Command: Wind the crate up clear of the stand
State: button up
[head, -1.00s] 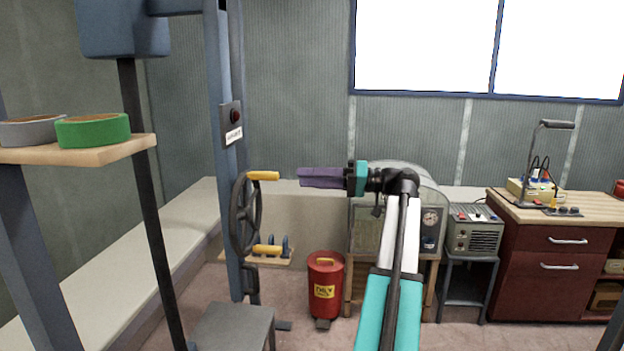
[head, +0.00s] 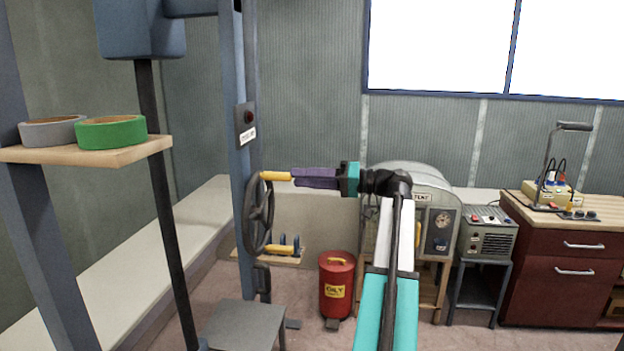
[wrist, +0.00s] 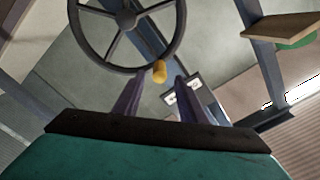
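A dark spoked handwheel (head: 259,214) is mounted on the side of a blue-grey upright post, with a yellow handle (head: 276,176) sticking out at its top. My gripper (head: 297,177) has its purple fingertips at the right end of this handle. In the wrist view the two fingers (wrist: 160,82) are apart, with the yellow handle (wrist: 160,72) in line with the gap just at their tips. Whether they touch it I cannot tell. A grey flat-topped stand (head: 243,320) is at the bottom of the head view. I cannot make out a crate.
A wooden shelf (head: 100,154) at left holds a grey and a green tape roll (head: 111,132). A switch box (head: 246,124) is on the post. A red oily-waste bin (head: 337,285) stands behind the arm. At right are a grey instrument (head: 488,234) and a red-brown cabinet (head: 560,270).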

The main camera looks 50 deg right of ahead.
jog(key=shift+b+x, duration=0.7)
jog(key=shift+x, duration=2.6)
jog(key=c, duration=0.8)
